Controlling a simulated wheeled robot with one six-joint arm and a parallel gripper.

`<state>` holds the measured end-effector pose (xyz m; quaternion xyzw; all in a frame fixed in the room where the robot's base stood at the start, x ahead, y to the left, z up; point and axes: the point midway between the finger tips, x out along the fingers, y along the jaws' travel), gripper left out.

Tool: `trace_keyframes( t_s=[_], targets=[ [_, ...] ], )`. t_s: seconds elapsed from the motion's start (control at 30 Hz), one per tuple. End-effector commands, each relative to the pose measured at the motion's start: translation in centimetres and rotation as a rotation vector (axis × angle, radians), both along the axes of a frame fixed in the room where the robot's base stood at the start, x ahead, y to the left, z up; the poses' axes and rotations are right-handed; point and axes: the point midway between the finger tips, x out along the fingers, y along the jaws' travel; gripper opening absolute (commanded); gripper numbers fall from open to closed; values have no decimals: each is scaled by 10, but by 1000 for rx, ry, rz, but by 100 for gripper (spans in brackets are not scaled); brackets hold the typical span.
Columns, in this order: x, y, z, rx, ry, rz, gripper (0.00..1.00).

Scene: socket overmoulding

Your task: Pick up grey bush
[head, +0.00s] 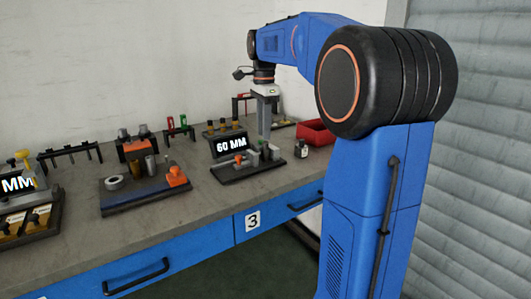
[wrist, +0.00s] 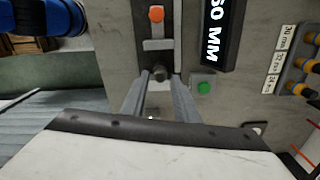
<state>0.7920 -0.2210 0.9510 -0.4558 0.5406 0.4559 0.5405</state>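My gripper (wrist: 160,80) points down with its two fingers apart. In the head view my gripper (head: 264,135) is lowered over the 60 MM station (head: 232,177). Grey parts stand there at the fingertips, and I cannot tell clearly which one is the bush. Whether the fingers touch it is hidden there.
A green button (wrist: 204,88) and an orange knob (wrist: 156,14) are close to the fingers. A blue fixture board (head: 130,195) lies to the left, with bare worktop between the stations.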

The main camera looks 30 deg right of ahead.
Motion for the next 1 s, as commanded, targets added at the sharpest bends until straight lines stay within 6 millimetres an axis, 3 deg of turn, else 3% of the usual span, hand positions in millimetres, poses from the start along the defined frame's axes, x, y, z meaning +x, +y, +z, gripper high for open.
trace_keyframes(
  t_s=[0.23, 0.53, 0.87, 0.97, 1.0],
  targets=[
    [0, -1, -15, 0, 1, 0, 28],
    [1, -4, -53, 0, 1, 0, 28],
    [1, -4, -59, 0, 0, 0, 28],
    [1, -4, -58, 0, 0, 0, 4],
    [1, -4, -58, 0, 0, 0, 0]
  ],
)
